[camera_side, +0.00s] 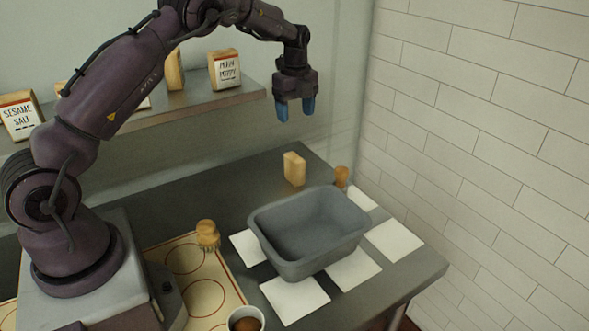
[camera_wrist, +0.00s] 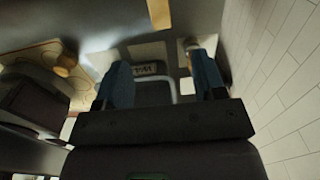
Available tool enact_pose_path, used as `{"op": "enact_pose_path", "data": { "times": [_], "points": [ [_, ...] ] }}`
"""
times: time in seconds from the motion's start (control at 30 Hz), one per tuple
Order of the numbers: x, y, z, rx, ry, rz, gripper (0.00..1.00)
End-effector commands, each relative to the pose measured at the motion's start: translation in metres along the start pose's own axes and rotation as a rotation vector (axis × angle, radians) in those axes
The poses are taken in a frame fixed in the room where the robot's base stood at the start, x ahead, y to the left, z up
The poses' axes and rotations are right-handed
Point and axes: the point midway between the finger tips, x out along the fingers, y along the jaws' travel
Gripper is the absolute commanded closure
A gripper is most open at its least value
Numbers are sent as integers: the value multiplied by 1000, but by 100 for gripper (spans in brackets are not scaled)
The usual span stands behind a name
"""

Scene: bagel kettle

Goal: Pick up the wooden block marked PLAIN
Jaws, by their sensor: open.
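A pale wooden block (camera_side: 294,168) stands upright on the dark counter behind the grey tub; no lettering can be read on it. A tan piece, seemingly this block, shows at the top of the wrist view (camera_wrist: 159,13).
The grey tub (camera_side: 273,265) stands on the counter among white sheets (camera_side: 395,240). A small brown item (camera_side: 342,177) stands behind it. The shelf (camera_side: 190,106) holds labelled packs (camera_side: 225,70). The brick wall bounds the right.

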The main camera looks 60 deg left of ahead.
Motion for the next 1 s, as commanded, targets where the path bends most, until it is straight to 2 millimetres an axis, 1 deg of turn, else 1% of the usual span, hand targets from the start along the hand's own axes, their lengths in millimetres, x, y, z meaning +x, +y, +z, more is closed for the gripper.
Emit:
{"op": "enact_pose_path", "data": {
  "times": [0.03,0.27,0.4,0.5,0.77,0.9,1.0],
  "points": [
    [17,0,0,0,0,3,36],
    [56,0,0,0,-1,1,36],
    [83,0,0,0,-1,0,36],
    [97,-1,0,0,-1,-1,36],
    [117,0,1,0,-1,-1,36],
    [140,1,3,1,-2,1,36],
    [152,0,3,1,-1,-2,36]
  ]
}}
